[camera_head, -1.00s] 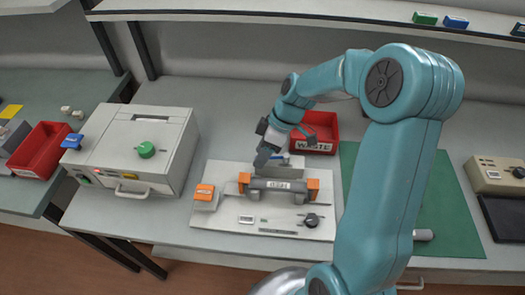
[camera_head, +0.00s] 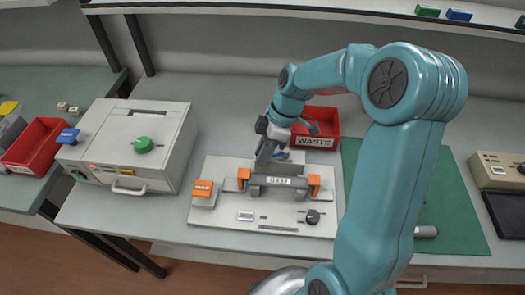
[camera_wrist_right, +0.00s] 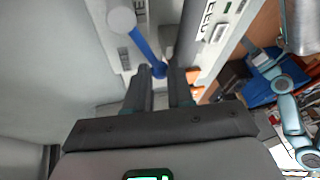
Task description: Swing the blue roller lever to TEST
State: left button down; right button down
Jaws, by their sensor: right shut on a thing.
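The blue roller lever (camera_wrist_right: 145,45) shows in the right wrist view as a slim blue bar. It runs from a pale round knob or pivot (camera_wrist_right: 120,18) to a rounded blue end between my fingertips. My right gripper (camera_wrist_right: 162,78) is shut on that end. In the head view my right gripper (camera_head: 264,158) reaches down behind the grey roller unit (camera_head: 277,187) on a white base plate (camera_head: 225,220). The TEST mark cannot be read. My left gripper is not in view.
A red WASTE bin (camera_head: 325,127) stands close behind the gripper. Orange blocks (camera_head: 314,184) flank the roller unit. A grey machine with a green knob (camera_head: 143,145) stands at left. A green mat (camera_head: 440,200) lies at right, partly behind my arm.

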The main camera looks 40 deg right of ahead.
jog(key=n, duration=0.1)
jog(key=s+n+g+b, duration=0.1)
jog(key=n, duration=0.1)
jog(key=shift+s+a, duration=0.2)
jog(key=shift+a, duration=0.15)
jog(key=s+n+g, duration=0.1)
jog(key=s+n+b, duration=0.1)
jog(key=n, duration=0.1)
jog(key=shift+a+n+g, duration=0.1)
jog(key=shift+n+g, duration=0.2)
jog(key=shift+g, duration=0.1)
jog(key=s+n, duration=0.1)
jog(key=s+n+g, duration=0.1)
jog(key=n, duration=0.1)
jog(key=shift+d+h, duration=0.2)
jog(key=shift+h, duration=0.2)
jog(key=shift+s+d+n+g+h, duration=0.25)
jog(key=shift+s+n+g, duration=0.15)
jog(key=shift+n, duration=0.5)
jog(key=shift+s+d+n+g+h, duration=0.25)
jog(key=shift+s+n+g, duration=0.1)
jog(key=shift+n, duration=0.55)
jog(key=c, duration=1)
grip_release()
jog(key=shift+s, duration=0.1)
jog(key=shift+r, duration=0.1)
